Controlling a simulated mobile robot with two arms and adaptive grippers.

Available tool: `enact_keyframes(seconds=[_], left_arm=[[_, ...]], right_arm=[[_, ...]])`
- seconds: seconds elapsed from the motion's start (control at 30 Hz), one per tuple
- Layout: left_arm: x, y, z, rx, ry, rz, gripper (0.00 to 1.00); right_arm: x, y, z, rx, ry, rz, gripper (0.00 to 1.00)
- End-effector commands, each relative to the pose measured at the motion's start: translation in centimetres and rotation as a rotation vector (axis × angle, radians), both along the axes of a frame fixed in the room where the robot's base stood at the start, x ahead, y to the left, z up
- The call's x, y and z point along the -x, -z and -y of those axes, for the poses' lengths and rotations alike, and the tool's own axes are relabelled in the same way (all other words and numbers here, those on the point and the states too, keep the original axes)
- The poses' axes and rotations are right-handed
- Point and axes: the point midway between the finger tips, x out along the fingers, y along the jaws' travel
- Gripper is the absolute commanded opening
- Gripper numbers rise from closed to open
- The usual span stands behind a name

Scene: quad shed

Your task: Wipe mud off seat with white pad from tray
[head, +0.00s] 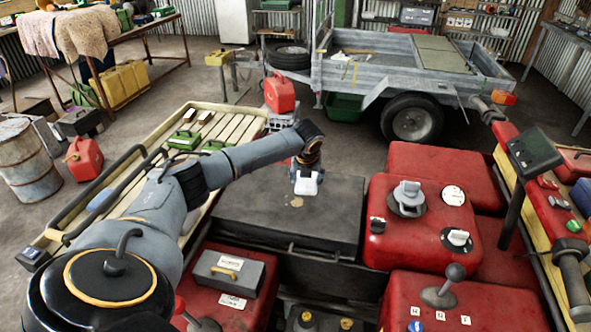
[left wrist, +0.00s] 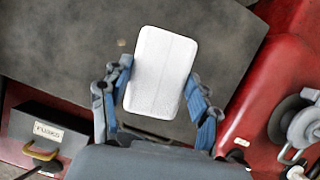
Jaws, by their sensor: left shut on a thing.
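The seat (head: 260,215) is a flat dark grey pad in the middle of the head view; it also fills much of the left wrist view (left wrist: 60,50). Tan mud spots (head: 296,202) lie on it, just below and left of the white pad. A small tan spot (left wrist: 121,43) shows left of the pad in the left wrist view. My left gripper (head: 307,168) is shut on the white pad (left wrist: 162,70), one blue-grey finger at each side. The pad (head: 307,187) is over the seat; I cannot tell whether it touches. My right gripper is out of view.
Red bodywork with a fuel cap (head: 408,198) and a gear lever (head: 453,273) lies right of the seat. A grey box (head: 228,272), labelled in the left wrist view, is in front. A slatted rack (head: 150,180) holds green items on the left. A trailer (head: 400,65) stands behind.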

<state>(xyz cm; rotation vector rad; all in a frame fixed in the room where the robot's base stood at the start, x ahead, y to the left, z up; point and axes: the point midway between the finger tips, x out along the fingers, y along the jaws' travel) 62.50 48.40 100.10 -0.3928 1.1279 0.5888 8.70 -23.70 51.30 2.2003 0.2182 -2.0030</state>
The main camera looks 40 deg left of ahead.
Motion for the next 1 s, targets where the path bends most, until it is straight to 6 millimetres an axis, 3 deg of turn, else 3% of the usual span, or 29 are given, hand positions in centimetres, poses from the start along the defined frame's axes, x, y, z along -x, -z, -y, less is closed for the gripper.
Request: enact_keyframes(seconds=[0.1, 0.3, 0.57, 1.0], left_arm=[[0.2, 0.0, -2.2, 0.001, 0.093, -0.002, 0.36], [0.4, 0.2, -4.0, 0.002, 0.19, -0.002, 0.36], [0.4, 1.1, -4.2, 0.0, 0.212, -0.003, 0.36], [0.4, 5.5, -4.2, 0.0, 0.21, -0.001, 0.36]], right_arm=[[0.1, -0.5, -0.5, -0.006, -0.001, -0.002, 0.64], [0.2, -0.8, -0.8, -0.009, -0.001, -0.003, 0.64], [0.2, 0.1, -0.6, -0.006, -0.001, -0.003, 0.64], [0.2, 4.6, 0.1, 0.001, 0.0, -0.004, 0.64]])
